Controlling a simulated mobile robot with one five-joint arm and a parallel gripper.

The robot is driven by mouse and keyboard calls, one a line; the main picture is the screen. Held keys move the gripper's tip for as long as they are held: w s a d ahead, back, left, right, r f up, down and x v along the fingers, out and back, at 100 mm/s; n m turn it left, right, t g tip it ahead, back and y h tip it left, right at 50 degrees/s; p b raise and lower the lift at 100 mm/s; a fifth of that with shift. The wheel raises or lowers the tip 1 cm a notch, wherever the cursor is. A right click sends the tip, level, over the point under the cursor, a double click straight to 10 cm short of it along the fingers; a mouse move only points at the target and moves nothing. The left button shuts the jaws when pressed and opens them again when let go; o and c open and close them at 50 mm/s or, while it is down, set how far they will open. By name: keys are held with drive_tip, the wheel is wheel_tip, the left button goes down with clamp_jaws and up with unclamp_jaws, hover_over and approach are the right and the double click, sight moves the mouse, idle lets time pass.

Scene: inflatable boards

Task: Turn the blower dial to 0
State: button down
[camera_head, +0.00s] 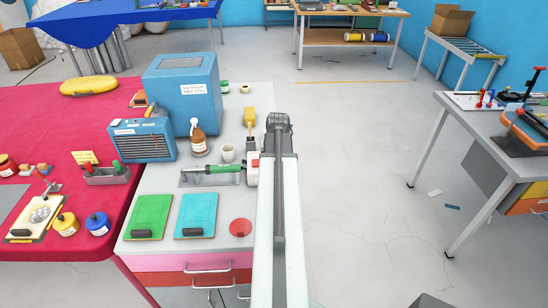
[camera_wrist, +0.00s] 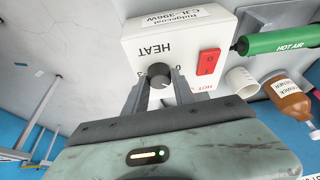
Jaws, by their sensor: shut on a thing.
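The blower is a white box (camera_wrist: 190,45) with upside-down lettering "HEAT" in the wrist view. Its black round dial (camera_wrist: 158,73) sits on the face, with small "0" and "3" marks near it. A red rocker switch (camera_wrist: 208,62) is beside the dial. My gripper (camera_wrist: 158,84) has one finger on each side of the dial and is shut on it. The dial's exact pointer setting is hard to read. In the head view, the white blower box (camera_head: 252,174) is mostly hidden behind my arm.
A green hot-air handle (camera_head: 222,169) lies in a metal stand left of the blower. A white cup (camera_head: 228,152), a brown bottle (camera_head: 198,140) and blue machines (camera_head: 182,90) stand behind it.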

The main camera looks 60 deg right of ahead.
drive_tip(key=n, duration=0.2)
drive_tip(key=n+t+y, duration=0.1)
drive_tip(key=n, duration=0.1)
drive_tip(key=shift+s+d+y, duration=0.1)
drive_tip(key=shift+d+y, duration=0.05)
drive_tip(key=shift+y, duration=0.15)
drive_tip(key=shift+n+t+y, duration=0.3)
drive_tip(key=shift+n+y, duration=0.3)
drive_tip(key=shift+n, duration=1.5)
drive_tip(key=c, duration=1.1)
unclamp_jaws()
drive_tip(key=shift+o, duration=0.2)
drive_tip(key=shift+r, duration=0.1)
drive_tip(key=p+v, duration=0.7)
drive_tip(key=shift+s+r, duration=0.2)
drive_tip(key=shift+r, duration=0.05)
